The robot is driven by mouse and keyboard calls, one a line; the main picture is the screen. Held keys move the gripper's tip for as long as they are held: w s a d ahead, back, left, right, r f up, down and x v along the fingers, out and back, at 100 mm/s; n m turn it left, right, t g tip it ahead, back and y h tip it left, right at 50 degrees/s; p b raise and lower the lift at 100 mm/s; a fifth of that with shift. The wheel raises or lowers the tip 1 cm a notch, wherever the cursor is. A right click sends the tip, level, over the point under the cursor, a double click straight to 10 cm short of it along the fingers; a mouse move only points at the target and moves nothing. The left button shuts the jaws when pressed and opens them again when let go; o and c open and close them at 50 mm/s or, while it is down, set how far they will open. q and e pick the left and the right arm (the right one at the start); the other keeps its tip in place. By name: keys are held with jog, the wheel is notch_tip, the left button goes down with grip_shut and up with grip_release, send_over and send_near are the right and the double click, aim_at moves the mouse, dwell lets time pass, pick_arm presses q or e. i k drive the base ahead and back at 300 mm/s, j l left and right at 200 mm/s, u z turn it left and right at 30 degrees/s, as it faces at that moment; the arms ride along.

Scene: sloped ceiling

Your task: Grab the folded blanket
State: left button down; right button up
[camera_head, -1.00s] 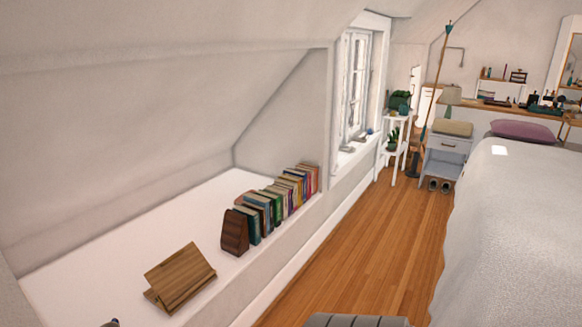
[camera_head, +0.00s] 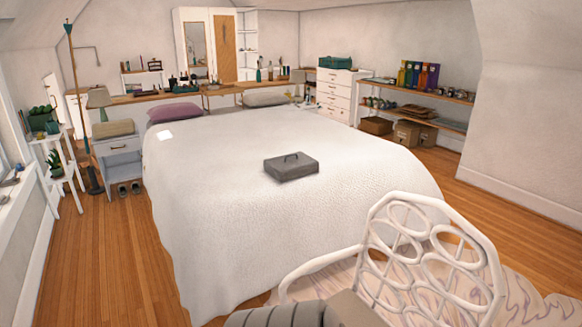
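A beige folded cloth that looks like the folded blanket (camera_head: 113,129) lies on top of the grey-blue nightstand (camera_head: 121,166) at the left, in front of a lamp. It is far from me, past the side of the bed. Neither of my grippers shows in the head view.
A large white-covered bed (camera_head: 230,220) fills the middle, with a grey case (camera_head: 291,167) on it. A white openwork chair (camera_head: 430,245) stands close at the lower right. A wooden floor strip (camera_head: 105,255) runs clear along the left. A white plant stand (camera_head: 65,170) stands beside the nightstand.

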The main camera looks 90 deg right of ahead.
aim_at(283, 169)
jog(key=i+j+z, duration=0.1)
jog(key=z, duration=1.45)
jog(key=l+z, duration=0.2)
jog(key=z, duration=0.2)
jog(key=l+z, duration=0.15)
jog(key=z, duration=0.25)
jog(key=l+z, duration=0.35)
jog(key=j+z, duration=0.1)
jog(key=z, duration=0.65)
jog(key=k, duration=0.05)
